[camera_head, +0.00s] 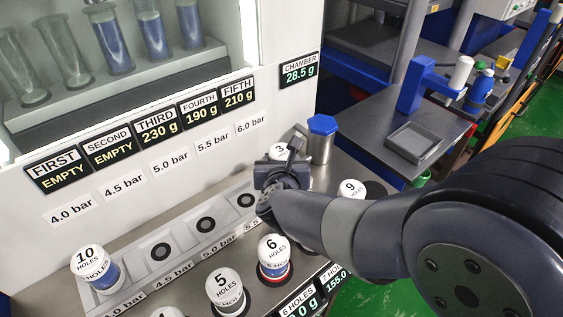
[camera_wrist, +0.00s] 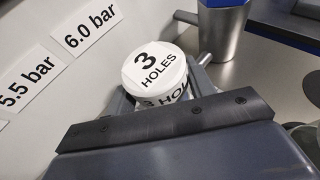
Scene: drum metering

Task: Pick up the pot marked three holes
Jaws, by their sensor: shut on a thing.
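The pot marked 3 holes (camera_wrist: 155,72) has a white lid with black lettering and fills the middle of the wrist view. In the head view only part of its lid (camera_head: 278,151) shows behind my gripper (camera_head: 285,175). My gripper is shut on this pot, with a dark finger bar in front of its side in the wrist view. The pot's lower part is hidden, so I cannot tell whether it touches the surface below. It is near the right end of the row of seats, below the 6.0 bar label (camera_wrist: 84,32).
Pots marked 10 (camera_head: 92,262), 5 (camera_head: 225,288), 6 (camera_head: 273,252) and 9 (camera_head: 352,190) stand around the bench. A metal cup with a blue top (camera_head: 321,138) is close behind my gripper. The white panel (camera_head: 150,180) rises at the left. Empty seats (camera_head: 206,225) are left of my gripper.

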